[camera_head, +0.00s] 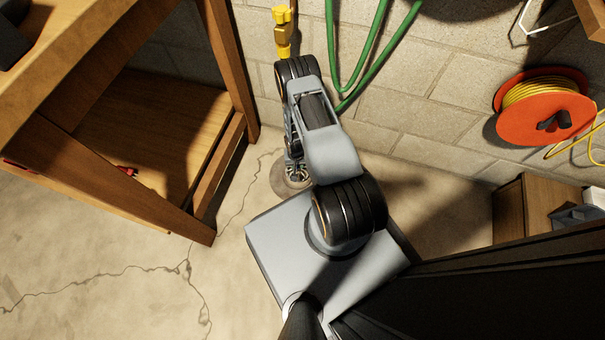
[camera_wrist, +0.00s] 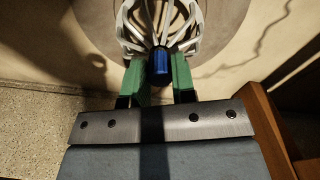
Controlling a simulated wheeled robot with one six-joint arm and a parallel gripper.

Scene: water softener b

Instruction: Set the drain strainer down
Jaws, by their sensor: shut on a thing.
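The drain strainer (camera_wrist: 178,20), a pale metal cage of curved ribs with a blue knob, shows at the top of the wrist view. My gripper (camera_wrist: 160,68) has two green fingers, one on each side of the blue knob, and is shut on it. In the head view the strainer (camera_head: 296,171) is small and partly hidden by my arm. Behind it in the wrist view is a round grey patch (camera_wrist: 232,14) on the floor; it also shows in the head view (camera_head: 281,186). I cannot tell whether the strainer touches the floor.
A wooden workbench (camera_head: 180,100) stands at the left, with a leg close to my arm. Green hose (camera_head: 371,50) and a yellow valve (camera_head: 282,30) are at the block wall. An orange cord reel (camera_head: 545,115) hangs at the right. Cracked concrete floor (camera_head: 90,240) is clear at lower left.

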